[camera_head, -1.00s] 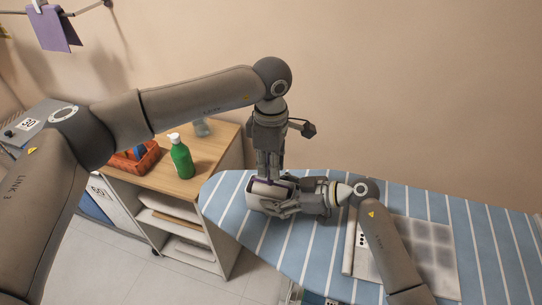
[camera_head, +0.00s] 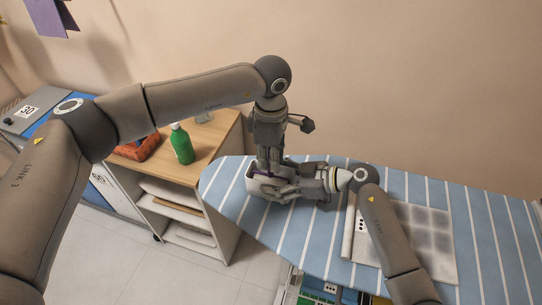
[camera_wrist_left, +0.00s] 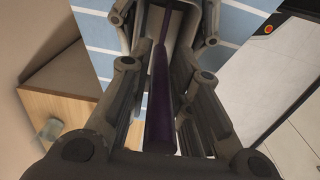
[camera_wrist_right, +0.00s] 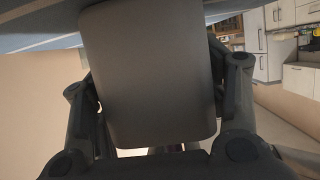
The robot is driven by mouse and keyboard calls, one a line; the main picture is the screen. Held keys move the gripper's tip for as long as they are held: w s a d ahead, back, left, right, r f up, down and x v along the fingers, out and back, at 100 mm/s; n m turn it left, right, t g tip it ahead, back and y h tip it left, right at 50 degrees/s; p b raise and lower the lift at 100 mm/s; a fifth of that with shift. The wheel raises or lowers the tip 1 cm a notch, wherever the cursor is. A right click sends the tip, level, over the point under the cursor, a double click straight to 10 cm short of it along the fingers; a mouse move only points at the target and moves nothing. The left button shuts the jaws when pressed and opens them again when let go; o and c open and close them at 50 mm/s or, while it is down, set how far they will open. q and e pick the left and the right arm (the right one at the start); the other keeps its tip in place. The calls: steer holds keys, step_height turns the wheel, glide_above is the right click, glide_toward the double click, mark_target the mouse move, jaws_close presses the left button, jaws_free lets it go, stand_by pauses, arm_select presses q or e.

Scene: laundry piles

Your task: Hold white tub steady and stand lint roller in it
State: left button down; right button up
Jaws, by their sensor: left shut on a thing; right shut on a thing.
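The white tub (camera_head: 254,187) stands on the striped ironing board, partly covered by both grippers. It fills much of the right wrist view (camera_wrist_right: 150,75). My right gripper (camera_head: 276,190) is shut on the tub from the right side. My left gripper (camera_head: 268,167) points down at the tub's opening and is shut on the lint roller, whose purple handle (camera_wrist_left: 160,85) runs between the fingers in the left wrist view. The roller's lower end is hidden in the head view, so I cannot tell whether it touches the tub's floor.
The ironing board (camera_head: 232,200) has a grey-patterned white sheet (camera_head: 432,240) on its right part. Tiled floor shows between cabinet and board.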

arm_select(q)
steer(key=shift+f, duration=0.5)
arm_select(e)
steer(key=shift+f, duration=0.1)
stand_by(0.7)
stand_by(0.3)
arm_select(q)
steer(key=c, duration=1.3)
jaws_free()
steer(key=shift+o, duration=0.2)
steer(key=shift+r, duration=3.5)
arm_select(e)
steer(key=o, duration=1.1)
